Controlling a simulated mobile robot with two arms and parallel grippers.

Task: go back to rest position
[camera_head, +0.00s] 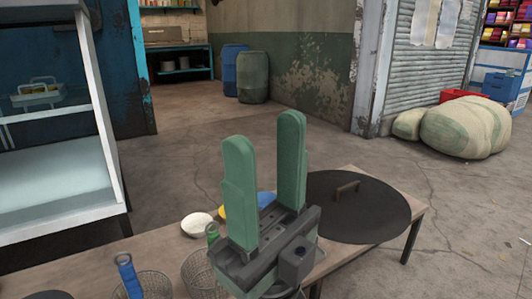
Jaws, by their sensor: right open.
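My right gripper (265,180) is in the middle of the view with its two green fingers pointing up and spread apart. It is open, and nothing shows between the fingers. It is in front of the wooden table (165,247) and hides part of the tabletop. My left gripper is not in view.
On the table are a black round lid (362,207) with a wooden handle, a white bowl (197,224), wire baskets (153,282) and a blue bottle (128,275). A glass cabinet (55,185) stands left. Sacks (465,127) lie at right. The floor behind the table is clear.

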